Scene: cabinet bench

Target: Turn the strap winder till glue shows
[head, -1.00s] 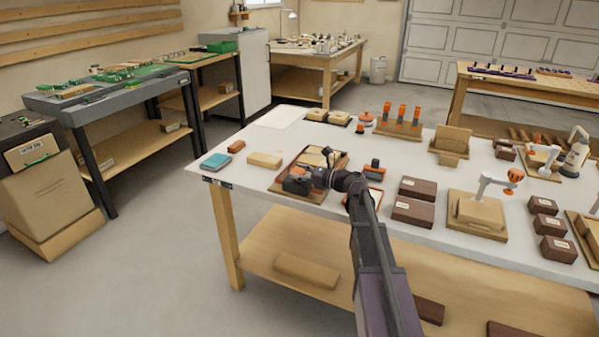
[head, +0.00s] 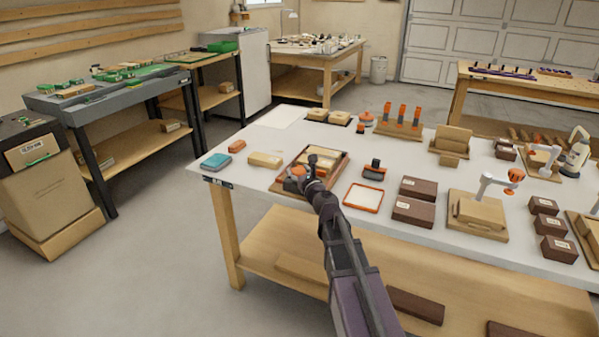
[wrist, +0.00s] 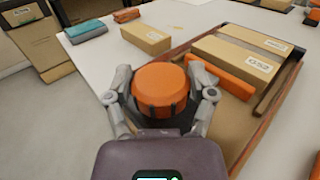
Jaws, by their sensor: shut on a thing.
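The round orange knob of the strap winder (wrist: 160,88) is between the two grey fingers of my gripper (wrist: 160,98) in the wrist view. The fingers are shut on its sides. The winder sits at the near left corner of a brown-rimmed wooden tray (wrist: 265,137). Inside the tray, a labelled wooden block (wrist: 235,62) lies by an orange strap or bar (wrist: 222,78). In the head view my gripper (head: 300,180) is over the tray's near left part and partly hides the winder. I cannot make out any glue.
A loose wooden block (wrist: 146,38), a teal box (wrist: 86,31) and an orange block (wrist: 126,15) lie beyond the tray. In the head view an orange-rimmed white pad (head: 363,197) and brown boxes (head: 414,211) stand to the right. The bench's left edge is close.

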